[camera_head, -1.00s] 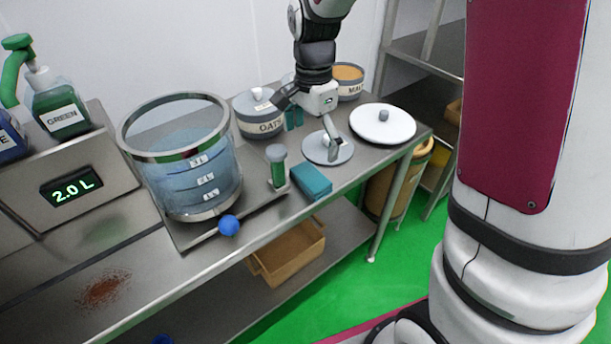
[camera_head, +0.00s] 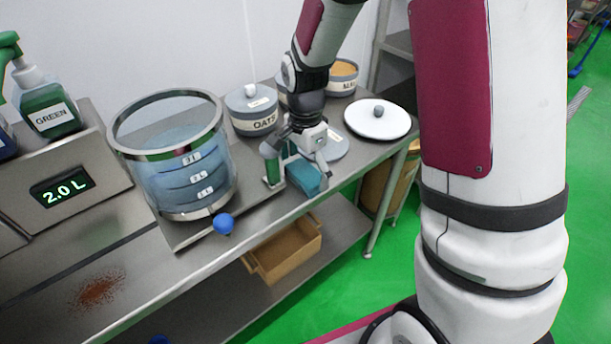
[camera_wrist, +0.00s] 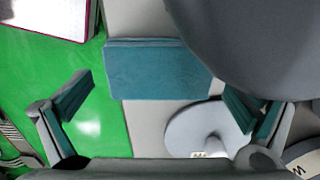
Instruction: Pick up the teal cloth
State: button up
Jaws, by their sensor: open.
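In the wrist view the cloth (camera_wrist: 155,70) lies flat on the table, ahead of and between my spread fingers. My gripper (camera_head: 298,160) is open and low over the cloth, with nothing held. Its two teal-padded fingers also show in the wrist view (camera_wrist: 160,92), apart from each other. Part of the cloth is hidden by my gripper in the head view.
A clear tank (camera_head: 178,160) with a blue knob (camera_head: 223,223) stands to the left. An OATS canister (camera_head: 252,112) is behind. A grey disc (camera_head: 338,146) and a white lid (camera_head: 377,120) lie to the right. Brown powder (camera_head: 98,290) lies on the front left table.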

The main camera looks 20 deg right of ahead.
aim_at(308, 173)
jog(key=c, duration=0.9)
jog(key=shift+o, duration=0.2)
jog(key=shift+r, duration=0.55)
jog(key=r, duration=0.2)
jog(key=shift+s+d+r, duration=0.25)
jog(key=shift+s+r, duration=0.1)
jog(key=s+d, duration=0.2)
jog(key=s, duration=0.2)
jog(key=s+d+r, duration=0.1)
jog(key=s+d, duration=0.2)
jog(key=s, duration=0.2)
jog(key=s+d, duration=0.2)
jog(key=s, duration=0.2)
jog(key=shift+s+d+r+p, duration=0.15)
jog(key=shift+s+p, duration=0.05)
jog(key=shift+p, duration=0.1)
